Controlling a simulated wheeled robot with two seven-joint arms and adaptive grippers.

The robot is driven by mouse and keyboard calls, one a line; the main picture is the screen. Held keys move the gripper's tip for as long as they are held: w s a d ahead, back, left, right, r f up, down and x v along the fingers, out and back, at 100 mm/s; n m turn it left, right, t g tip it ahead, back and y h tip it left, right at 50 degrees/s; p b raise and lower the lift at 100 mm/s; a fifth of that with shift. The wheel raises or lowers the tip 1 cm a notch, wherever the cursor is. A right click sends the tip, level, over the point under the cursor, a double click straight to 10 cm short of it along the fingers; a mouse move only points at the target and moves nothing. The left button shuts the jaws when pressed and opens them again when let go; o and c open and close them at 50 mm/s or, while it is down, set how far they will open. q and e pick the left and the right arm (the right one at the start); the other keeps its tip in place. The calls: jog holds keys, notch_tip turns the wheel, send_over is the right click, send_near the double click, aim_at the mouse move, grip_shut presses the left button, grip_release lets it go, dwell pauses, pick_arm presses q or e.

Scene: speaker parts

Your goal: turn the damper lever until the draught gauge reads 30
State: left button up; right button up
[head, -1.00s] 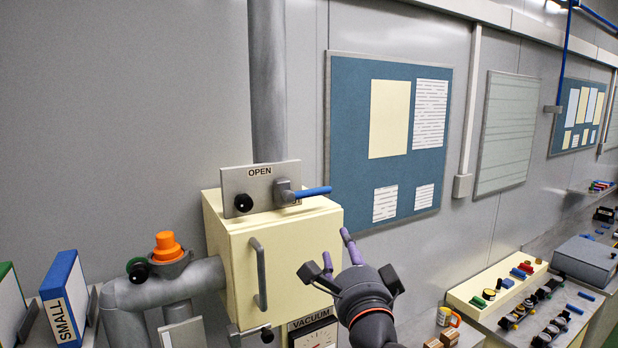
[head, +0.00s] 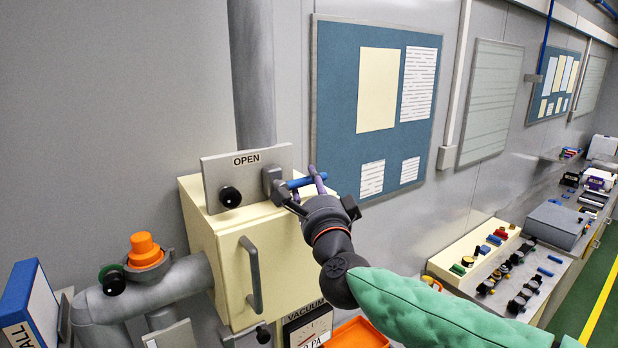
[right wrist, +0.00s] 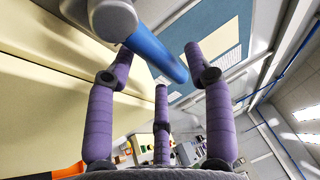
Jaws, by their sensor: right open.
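The damper lever has a blue handle (head: 305,181) on a grey pivot, pointing right from a plate marked OPEN (head: 247,170) on top of a cream box. My right gripper (head: 307,192) is at the lever, open, its purple fingers around the handle's outer part. In the right wrist view the blue handle (right wrist: 155,54) passes between the spread fingers; I cannot tell whether any finger touches it. My left gripper is not in view.
The cream box (head: 222,262) has a vertical door handle (head: 251,274). A grey pipe with an orange cap (head: 145,250) is at its left. A blue pinboard (head: 335,110) hangs behind on the wall. An orange bin (head: 357,334) is below my arm. Benches with small parts run right.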

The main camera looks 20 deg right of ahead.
jog(key=shift+w+d+r, duration=0.15)
jog(key=shift+w+r, duration=0.15)
jog(key=shift+w, duration=0.7)
jog(key=shift+s, duration=0.15)
grip_shut()
